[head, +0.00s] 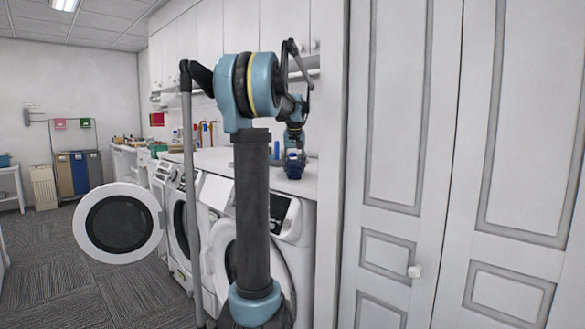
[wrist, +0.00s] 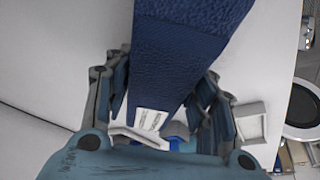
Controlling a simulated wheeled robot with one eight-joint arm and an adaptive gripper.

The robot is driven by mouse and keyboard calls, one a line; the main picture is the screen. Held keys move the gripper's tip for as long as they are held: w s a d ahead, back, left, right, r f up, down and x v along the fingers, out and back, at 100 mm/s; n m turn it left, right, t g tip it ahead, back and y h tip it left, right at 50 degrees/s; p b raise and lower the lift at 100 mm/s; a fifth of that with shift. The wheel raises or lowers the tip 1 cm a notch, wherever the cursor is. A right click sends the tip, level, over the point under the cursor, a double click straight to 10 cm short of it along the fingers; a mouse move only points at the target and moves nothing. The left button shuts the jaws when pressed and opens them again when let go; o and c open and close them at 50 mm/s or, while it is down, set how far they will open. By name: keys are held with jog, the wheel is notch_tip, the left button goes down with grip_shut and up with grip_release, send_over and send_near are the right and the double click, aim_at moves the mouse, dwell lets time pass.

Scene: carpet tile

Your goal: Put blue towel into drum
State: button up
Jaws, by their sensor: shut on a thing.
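The blue towel (wrist: 185,60) fills the upper middle of the wrist view as a thick dark-blue textured band with a white label near its lower end. My gripper (wrist: 172,118) is shut on it, with a finger on each side. In the head view my gripper (head: 293,152) is above the white counter top, with blue cloth (head: 293,168) at its tip. Below stand front-loading machines. One has its round door (head: 118,223) swung wide open to the left. A nearer machine (head: 222,258) is partly hidden behind my arm. The drum interiors are mostly hidden.
The white counter (head: 240,168) runs over the machines. A blue bottle-like item (head: 275,151) stands on it near my gripper. White closet doors (head: 400,130) close off the right side. Sorting bins (head: 78,174) stand at the far left. The carpet (head: 120,285) in front is clear.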

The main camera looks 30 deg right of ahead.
jog(key=o, duration=1.6)
jog(key=v, duration=1.2)
jog(key=s+a+f+n, duration=0.1)
jog(key=s+a+f, duration=0.35)
jog(key=a, duration=0.25)
jog(key=s+a+f+n+y, duration=0.1)
jog(key=s+a+f, duration=0.3)
jog(key=a+f, duration=0.3)
jog(key=s+a+f+n, duration=0.1)
jog(key=s+a+f, duration=0.3)
jog(key=a, duration=0.4)
jog(key=shift+n+g+y, duration=0.4)
jog(key=shift+n+g, duration=0.2)
jog(key=s+a+f, duration=0.2)
jog(key=s+f, duration=0.1)
jog(key=f, duration=0.1)
jog(key=s+a+f, duration=0.3)
jog(key=f, duration=0.1)
jog(key=s+a+f, duration=0.2)
jog(key=s+f, duration=0.1)
jog(key=f, duration=0.1)
jog(key=shift+s+a+f, duration=0.35)
jog(key=shift+a, duration=0.05)
jog(key=shift+o, duration=0.4)
jog(key=s+a+f+n, duration=0.1)
jog(key=s+a+f, duration=0.3)
jog(key=s+f, duration=0.6)
notch_tip(320, 180, down, 3)
jog(key=shift+f+g, duration=0.1)
jog(key=shift+g, duration=0.2)
